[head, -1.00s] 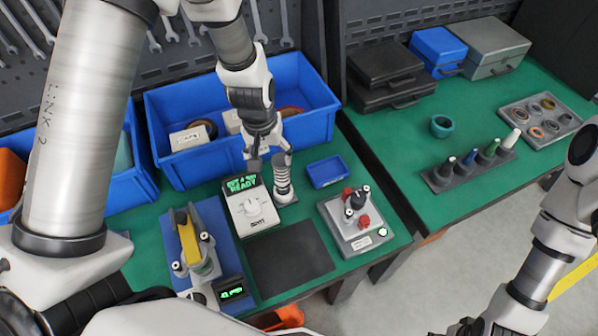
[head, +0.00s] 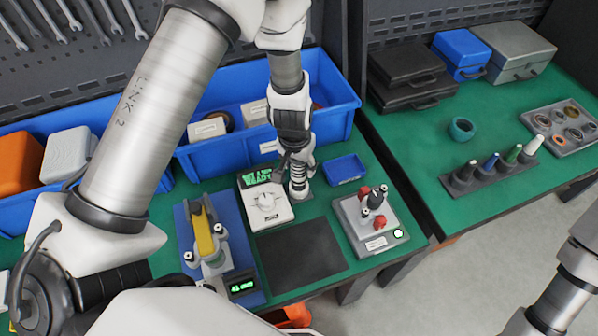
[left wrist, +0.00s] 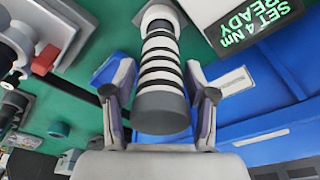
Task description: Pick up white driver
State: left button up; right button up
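The white driver, with dark rings round its body, stands upright beside the torque tester (head: 265,204) in the head view (head: 298,188). In the left wrist view the driver (left wrist: 160,65) shows large, with its dark end towards me. My left gripper (head: 297,163) is at the driver's upper part. In the left wrist view its two fingers stand on either side of the driver, with gaps showing, so it is open around it. The tester's green display reads "SET 4 Nm READY" in the left wrist view (left wrist: 250,25). My right gripper is outside the views.
A blue bin (head: 228,157) stands behind the driver, and a small blue tray (head: 346,169) lies to its right. A grey fixture with red parts (head: 367,236) and a dark mat (head: 300,255) are in front. A rack of coloured-tip tools (head: 492,168) stands on the right table.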

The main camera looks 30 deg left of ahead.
pick_arm(q)
grip_shut()
jog(key=shift+r, duration=0.15)
